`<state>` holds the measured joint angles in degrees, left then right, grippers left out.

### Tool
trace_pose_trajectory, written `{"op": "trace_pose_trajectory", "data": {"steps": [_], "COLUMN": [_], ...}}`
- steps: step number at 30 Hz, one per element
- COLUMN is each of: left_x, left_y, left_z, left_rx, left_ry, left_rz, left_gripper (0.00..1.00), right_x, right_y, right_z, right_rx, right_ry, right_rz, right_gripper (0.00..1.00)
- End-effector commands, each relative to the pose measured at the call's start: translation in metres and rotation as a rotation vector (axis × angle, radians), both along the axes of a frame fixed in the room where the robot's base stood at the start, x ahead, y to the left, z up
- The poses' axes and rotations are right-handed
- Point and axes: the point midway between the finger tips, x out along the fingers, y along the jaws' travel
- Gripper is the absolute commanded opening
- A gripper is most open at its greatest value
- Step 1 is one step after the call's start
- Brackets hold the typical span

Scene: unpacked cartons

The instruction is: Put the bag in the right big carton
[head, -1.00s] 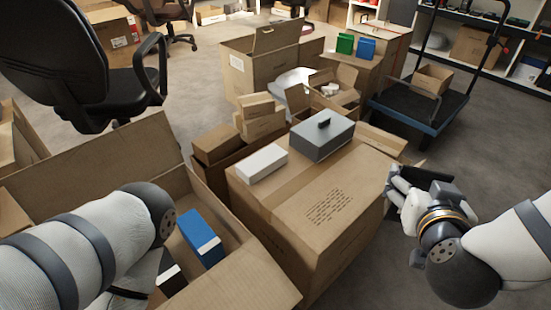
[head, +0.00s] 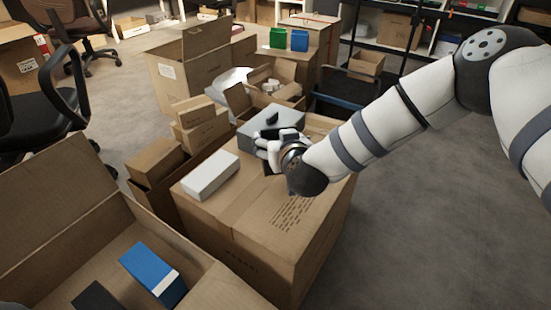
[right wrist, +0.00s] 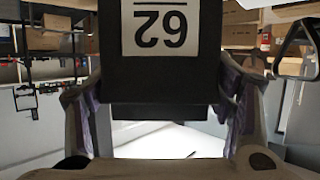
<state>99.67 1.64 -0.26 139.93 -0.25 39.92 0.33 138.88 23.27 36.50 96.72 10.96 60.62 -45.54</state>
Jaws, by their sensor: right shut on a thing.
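My right gripper (head: 278,143) is over the grey box on the closed carton's top in the head view. It is shut on a black, flat-sided thing (right wrist: 160,85), held between its two fingers in the right wrist view. The thing bears a white label (right wrist: 160,27) reading 62, seen upside down. I cannot tell if it is the bag. A crumpled white thing (head: 231,80), perhaps a plastic bag, lies behind the small cartons. A big open carton (head: 70,235) stands at the front left, and another big open carton (head: 190,75) at the back. My left gripper is out of view.
The big closed carton (head: 255,215) carries a white box (head: 210,175) and a grey box (head: 258,124). A blue box (head: 150,270) and a black box (head: 97,297) lie in the front-left carton. A trolley and shelves stand behind. Bare floor (head: 440,220) lies to the right.

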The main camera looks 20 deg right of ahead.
Motion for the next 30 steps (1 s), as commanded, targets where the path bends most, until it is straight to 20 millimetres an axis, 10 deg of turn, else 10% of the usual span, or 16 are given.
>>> {"op": "trace_pose_trajectory", "data": {"steps": [10,21,22,24,30], "left_x": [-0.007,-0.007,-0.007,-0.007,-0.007], "left_y": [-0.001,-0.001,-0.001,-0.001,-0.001], "left_z": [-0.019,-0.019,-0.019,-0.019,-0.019], "left_rx": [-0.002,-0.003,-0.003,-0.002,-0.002], "left_ry": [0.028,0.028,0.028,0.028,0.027], "left_rz": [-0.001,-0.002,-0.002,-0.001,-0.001], "left_gripper": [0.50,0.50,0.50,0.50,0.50], "right_x": [0.015,0.016,0.016,0.016,0.015], "right_y": [-0.004,-0.004,-0.004,-0.004,-0.004], "right_z": [-0.050,-0.052,-0.052,-0.051,-0.051], "right_rx": [0.002,0.001,0.001,0.001,0.001], "right_ry": [0.005,-0.002,-0.002,-0.002,-0.002], "right_rz": [0.000,0.001,0.001,0.001,0.001], "right_gripper": [0.44,0.44,0.79,0.95,0.95]}}
